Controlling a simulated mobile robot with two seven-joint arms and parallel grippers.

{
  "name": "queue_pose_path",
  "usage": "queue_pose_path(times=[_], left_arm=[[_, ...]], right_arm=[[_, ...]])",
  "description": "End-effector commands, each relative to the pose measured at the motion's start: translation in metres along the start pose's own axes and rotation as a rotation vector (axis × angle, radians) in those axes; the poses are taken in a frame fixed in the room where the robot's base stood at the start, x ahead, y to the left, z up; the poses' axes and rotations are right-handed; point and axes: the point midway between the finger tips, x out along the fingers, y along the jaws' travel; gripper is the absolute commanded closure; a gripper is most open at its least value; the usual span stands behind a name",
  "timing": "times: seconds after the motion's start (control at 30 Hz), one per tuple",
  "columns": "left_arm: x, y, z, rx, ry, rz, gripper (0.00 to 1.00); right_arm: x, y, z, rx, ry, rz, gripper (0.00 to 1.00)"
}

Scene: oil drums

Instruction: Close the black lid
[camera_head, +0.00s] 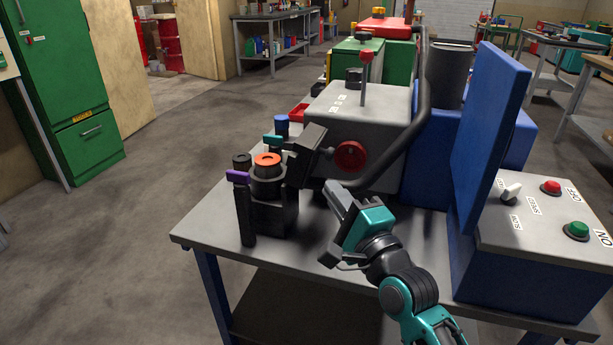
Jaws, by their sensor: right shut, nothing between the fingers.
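What looks like the black lid (308,148) is a dark block tilted up at the right side of a black housing (272,212) on the grey metal table. The housing has an orange ring (267,160) on top and stands near the table's left edge. My right gripper (334,196), on a teal and black arm, is to the lower right of the lid. It is shut and empty, with its fingers pointing up and away. A visible gap separates it from the lid. My left gripper is out of view.
A grey box with a red knob (350,155) and a curved black pipe (421,100) stand behind my right gripper. A blue upright panel (487,135) and a button box (530,222) are on the right.

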Motion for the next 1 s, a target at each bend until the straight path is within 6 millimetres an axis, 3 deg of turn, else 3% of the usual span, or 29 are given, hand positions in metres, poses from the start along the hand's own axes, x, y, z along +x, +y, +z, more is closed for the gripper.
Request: queue_pose_path(times=[0.17,0.4,1.0], left_arm=[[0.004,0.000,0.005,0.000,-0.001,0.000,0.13],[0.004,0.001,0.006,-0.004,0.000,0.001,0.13],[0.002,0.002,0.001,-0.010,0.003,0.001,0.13]], right_arm=[[0.035,0.000,0.001,-0.001,-0.002,-0.002,1.00],[0.055,0.001,0.024,0.001,0.000,0.001,1.00],[0.060,-0.002,0.029,-0.007,0.001,0.006,1.00]])
